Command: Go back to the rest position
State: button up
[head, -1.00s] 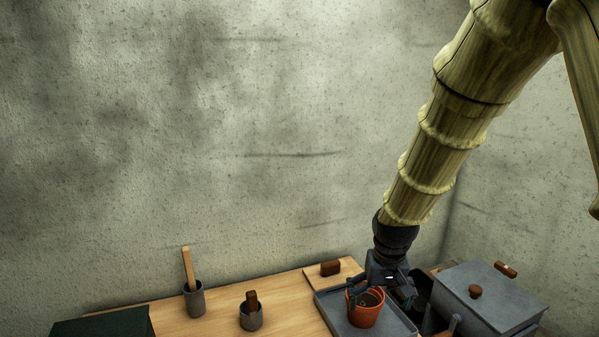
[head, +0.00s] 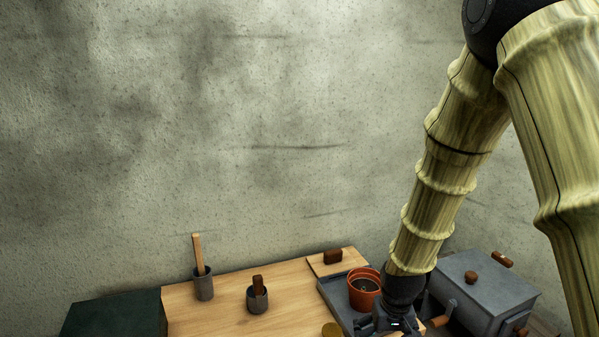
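My gripper (head: 388,325) is at the lower right of the head view, in front of the orange pot and near the tray's front edge. Its fingertips are hidden or cut off by the bottom of the picture, so I cannot tell whether it is open or shut. The orange pot (head: 364,283) stands upright on the grey tray (head: 330,291) with dark contents inside. The pot stands apart from the visible part of my gripper.
A grey lidded box (head: 480,296) with brown knobs stands right of my gripper. A grey cup with a wooden stick (head: 203,286) and a smaller cup (head: 257,300) stand on the wooden table (head: 215,318). A dark green box (head: 115,316) is at left. Free wall space lies above.

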jog(key=s+d+f, duration=0.1)
jog(key=s+f, duration=1)
jog(key=f, duration=0.5)
jog(key=s+f, duration=0.5)
jog(key=s, duration=0.5)
jog(key=s+d+f+g, duration=0.1)
jog(key=s+f, duration=0.5)
jog(key=s, duration=0.3)
jog(key=shift+s+d+f, duration=0.25)
jog(key=shift+s+d, duration=0.05)
jog(key=shift+s, duration=0.05)
